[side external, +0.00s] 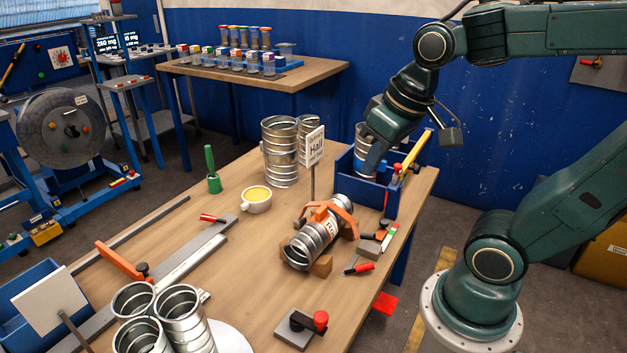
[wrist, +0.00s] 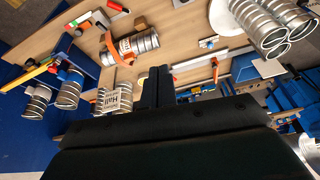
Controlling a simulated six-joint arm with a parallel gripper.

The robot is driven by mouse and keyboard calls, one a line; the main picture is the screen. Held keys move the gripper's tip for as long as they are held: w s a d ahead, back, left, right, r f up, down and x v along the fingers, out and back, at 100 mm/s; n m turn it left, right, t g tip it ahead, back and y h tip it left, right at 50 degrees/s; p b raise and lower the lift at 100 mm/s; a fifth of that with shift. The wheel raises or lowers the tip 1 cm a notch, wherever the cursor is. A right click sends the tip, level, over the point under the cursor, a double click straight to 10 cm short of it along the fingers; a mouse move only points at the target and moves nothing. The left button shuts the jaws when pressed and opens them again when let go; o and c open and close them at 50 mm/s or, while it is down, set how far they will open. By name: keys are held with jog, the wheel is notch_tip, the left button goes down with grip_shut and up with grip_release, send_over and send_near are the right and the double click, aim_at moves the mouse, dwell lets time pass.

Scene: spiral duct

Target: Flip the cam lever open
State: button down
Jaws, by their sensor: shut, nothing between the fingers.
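A spiral duct (side external: 312,243) lies tilted on a wooden cradle (side external: 321,266), with an orange clamp (side external: 330,213) around it. The clamped duct also shows in the wrist view (wrist: 145,42). A lever with a red knob (side external: 320,319) sits on a grey plate (side external: 295,328) near the table's front edge. I cannot tell for certain which part is the cam lever, or how it is set. My gripper (side external: 372,163) is over the blue bin at the table's back right, apart from the clamp and the red-knobbed lever. Its fingers (wrist: 157,85) are shut and empty in the wrist view.
Upright ducts (side external: 280,152) and a sign (side external: 315,147) stand behind the clamped duct. The blue bin (side external: 377,197) holds a duct. More ducts (side external: 182,315) stand front left.

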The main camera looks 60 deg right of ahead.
jog(key=w+d+f+m+g, duration=0.2)
jog(key=w+d+f+m, duration=0.15)
jog(key=w+d, duration=0.2)
jog(key=m+g+y, duration=0.4)
jog(key=m+g, duration=0.1)
jog(key=m, duration=0.1)
send_over(365, 251)
jog(key=w, duration=0.2)
jog(key=f, duration=1.6)
jog(key=d+f, duration=0.1)
jog(key=f, duration=0.7)
jog(key=shift+s+f, duration=0.1)
jog(key=shift+f, duration=0.3)
jog(key=shift+s+d+f+m, duration=0.1)
jog(key=shift+s+f+m, duration=0.1)
jog(key=shift+f+m, duration=0.3)
jog(key=shift+f, duration=0.15)
jog(key=shift+a+x, duration=0.2)
jog(key=shift+x, duration=4.75)
